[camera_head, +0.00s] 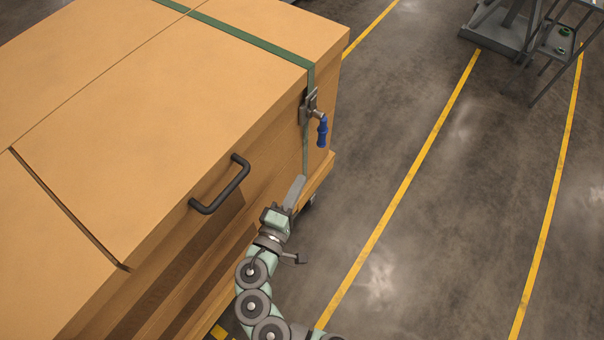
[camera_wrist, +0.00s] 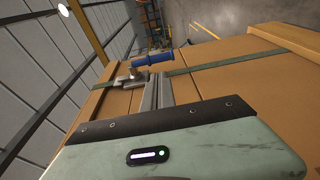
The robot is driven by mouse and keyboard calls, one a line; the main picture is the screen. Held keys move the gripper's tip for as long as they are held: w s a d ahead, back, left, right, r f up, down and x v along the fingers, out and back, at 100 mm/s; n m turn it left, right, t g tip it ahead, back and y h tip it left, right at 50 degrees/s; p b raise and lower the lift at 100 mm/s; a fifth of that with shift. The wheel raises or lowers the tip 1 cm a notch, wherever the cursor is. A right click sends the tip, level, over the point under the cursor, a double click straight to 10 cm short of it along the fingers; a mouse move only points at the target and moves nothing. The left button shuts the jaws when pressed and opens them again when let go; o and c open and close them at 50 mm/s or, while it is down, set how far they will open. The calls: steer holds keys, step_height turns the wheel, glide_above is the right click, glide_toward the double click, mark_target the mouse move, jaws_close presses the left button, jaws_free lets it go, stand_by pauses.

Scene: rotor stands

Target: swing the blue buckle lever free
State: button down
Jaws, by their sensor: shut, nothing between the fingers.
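The blue buckle lever (camera_head: 322,132) hangs down from a metal buckle (camera_head: 309,107) on the green strap (camera_head: 250,38), at the near upper corner of a large wooden crate (camera_head: 190,100). My gripper (camera_head: 294,190) is shut and empty, below and a little left of the lever in the head view, apart from it. In the wrist view the blue lever (camera_wrist: 153,58) lies across the picture just beyond the tips of my shut fingers (camera_wrist: 158,90). The buckle (camera_wrist: 131,77) is left of the fingers there. Whether the fingertips touch the lever cannot be told from the wrist view.
A black handle (camera_head: 222,187) sticks out from the crate's side, left of my arm. The floor right of the crate is open, with yellow lines (camera_head: 410,180). A grey metal stand (camera_head: 500,32) is at the upper right.

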mark_target(321, 140)
steer(key=b+x, duration=0.1)
steer(key=x, duration=1.1)
steer(key=shift+w, duration=0.1)
steer(key=shift+f, duration=0.1)
